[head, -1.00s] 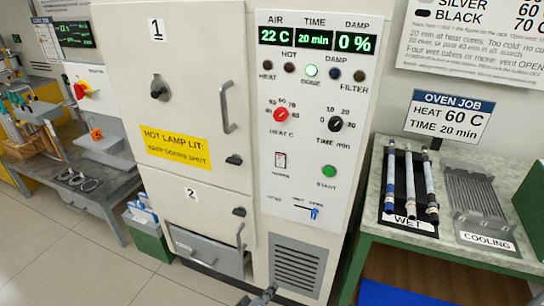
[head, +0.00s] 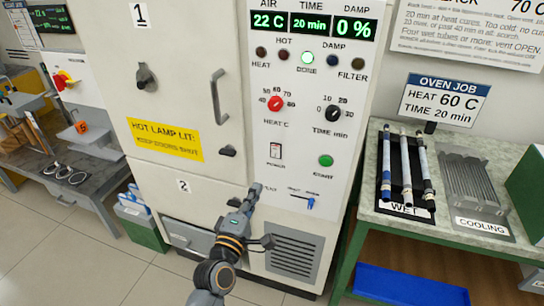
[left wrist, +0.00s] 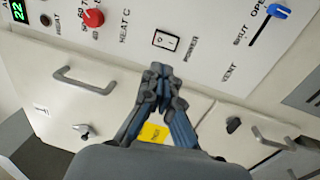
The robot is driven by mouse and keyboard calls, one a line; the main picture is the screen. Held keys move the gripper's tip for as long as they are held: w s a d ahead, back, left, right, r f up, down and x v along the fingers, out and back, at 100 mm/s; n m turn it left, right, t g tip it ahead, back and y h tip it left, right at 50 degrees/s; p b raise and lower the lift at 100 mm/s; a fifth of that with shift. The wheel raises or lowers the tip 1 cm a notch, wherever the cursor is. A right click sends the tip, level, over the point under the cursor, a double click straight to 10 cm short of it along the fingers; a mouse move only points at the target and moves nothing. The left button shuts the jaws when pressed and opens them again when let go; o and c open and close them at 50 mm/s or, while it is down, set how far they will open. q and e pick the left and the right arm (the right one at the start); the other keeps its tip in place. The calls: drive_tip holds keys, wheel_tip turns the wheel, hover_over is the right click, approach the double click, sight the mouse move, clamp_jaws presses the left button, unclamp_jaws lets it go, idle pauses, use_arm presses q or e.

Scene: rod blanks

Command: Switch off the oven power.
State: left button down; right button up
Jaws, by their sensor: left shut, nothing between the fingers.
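The oven's control panel (head: 340,151) fills the middle of the head view. Its power switch (head: 274,151), a small dark-framed rocker with a white face, sits low on the left of the panel, under the red heat knob (head: 275,103). The switch also shows in the left wrist view (left wrist: 166,40), just beyond the fingertips. My left gripper (head: 256,187) is shut and empty, below and slightly left of the switch in the head view, apparently apart from it. Its fingertips (left wrist: 160,70) meet in the wrist view. My right gripper is not in view.
A blue vent slider (head: 311,202) and a green start button (head: 326,160) are near the switch. The upper door's handle (head: 221,98) sticks out on the left. A bench with several tubes in a wet tray (head: 380,192) and a cooling rack (head: 470,185) stands right.

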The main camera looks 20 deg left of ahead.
sight(276, 149)
use_arm(q)
drive_tip(key=w+b, duration=0.1)
drive_tip(key=w, duration=0.3)
drive_tip(key=w+b, duration=0.1)
drive_tip(key=w, duration=0.3)
drive_tip(key=w+r+b, duration=0.1)
drive_tip(key=w, duration=0.3)
drive_tip(key=shift+w+d+r, duration=0.1)
drive_tip(key=shift+d, duration=0.1)
drive_tip(key=shift+w+r, duration=0.1)
drive_tip(key=shift+w, duration=0.45)
drive_tip(key=shift+r, duration=0.1)
